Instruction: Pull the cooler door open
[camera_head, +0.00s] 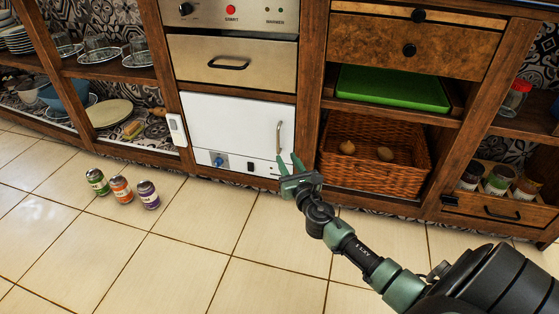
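The cooler door (225,122) is a white panel low in the wooden shelving, and it looks shut. Its upright metal handle (279,137) is near the door's right edge. My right gripper (288,160) has green fingers that stand apart, with nothing visible between them. Its fingertips are just below and slightly right of the handle's lower end in the picture. I cannot tell whether they touch the door front. My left gripper is not in view.
A beige drawer (230,62) sits above the cooler. A wicker basket (372,155) is right of it, under a green tray (392,89). A small white device (177,130) is at the door's left. Jars (121,190) stand on the otherwise clear tiled floor.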

